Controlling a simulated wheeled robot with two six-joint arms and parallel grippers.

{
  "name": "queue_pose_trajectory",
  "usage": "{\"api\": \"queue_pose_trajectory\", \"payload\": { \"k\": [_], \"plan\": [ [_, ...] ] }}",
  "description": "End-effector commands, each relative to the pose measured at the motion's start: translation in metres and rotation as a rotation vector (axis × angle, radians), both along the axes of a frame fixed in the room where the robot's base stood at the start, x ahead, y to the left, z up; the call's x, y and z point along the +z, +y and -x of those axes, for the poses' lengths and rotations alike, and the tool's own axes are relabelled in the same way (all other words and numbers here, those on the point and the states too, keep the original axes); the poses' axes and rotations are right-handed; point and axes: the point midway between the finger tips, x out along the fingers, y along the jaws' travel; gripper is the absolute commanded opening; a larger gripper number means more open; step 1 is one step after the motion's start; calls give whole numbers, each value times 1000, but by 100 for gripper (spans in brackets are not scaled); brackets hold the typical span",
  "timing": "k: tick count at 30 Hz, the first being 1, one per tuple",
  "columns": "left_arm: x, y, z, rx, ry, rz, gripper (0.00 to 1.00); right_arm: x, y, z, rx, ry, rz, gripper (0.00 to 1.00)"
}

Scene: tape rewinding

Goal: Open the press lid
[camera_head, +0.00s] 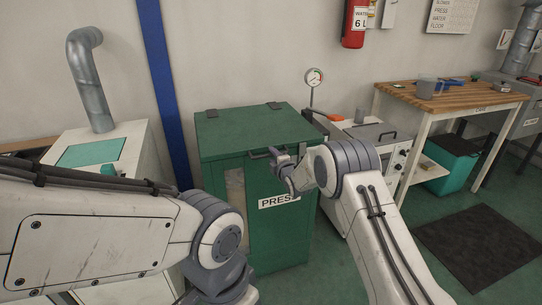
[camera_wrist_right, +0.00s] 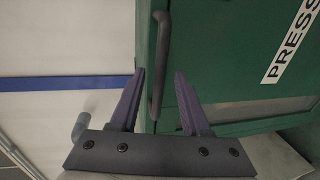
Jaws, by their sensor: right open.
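The green press (camera_head: 255,120) stands in the middle of the head view with a white PRESS label on its front. Its lid (camera_head: 250,127) is down. A dark bar handle (camera_wrist_right: 160,60) runs along the green face in the right wrist view. My right gripper (camera_head: 278,160) is at the press's upper front, by the lid's front edge. In the right wrist view its two fingers (camera_wrist_right: 160,78) are spread, with the handle between them in the picture; contact cannot be told. My left arm crosses the lower left; its gripper is not visible.
A white cabinet (camera_head: 125,150) with a grey duct stands left of the press. A pressure gauge (camera_head: 314,77) and a white unit (camera_head: 375,130) are on the right. A wooden-topped table (camera_head: 465,98) and a dark floor mat (camera_head: 480,245) lie farther right.

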Motion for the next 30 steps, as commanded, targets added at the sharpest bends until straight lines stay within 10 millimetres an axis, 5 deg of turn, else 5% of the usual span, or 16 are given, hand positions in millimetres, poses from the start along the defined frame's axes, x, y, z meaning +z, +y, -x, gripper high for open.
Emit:
{"api": "queue_pose_trajectory", "payload": {
  "k": [17,21,30],
  "plan": [
    [0,0,0,0,0,0,50,-4,6,-19,0,0,0,47],
    [0,0,0,0,0,0,50,-4,6,-18,0,1,0,0],
    [0,0,0,0,0,0,50,-4,5,-18,0,1,0,0]
  ]
}}
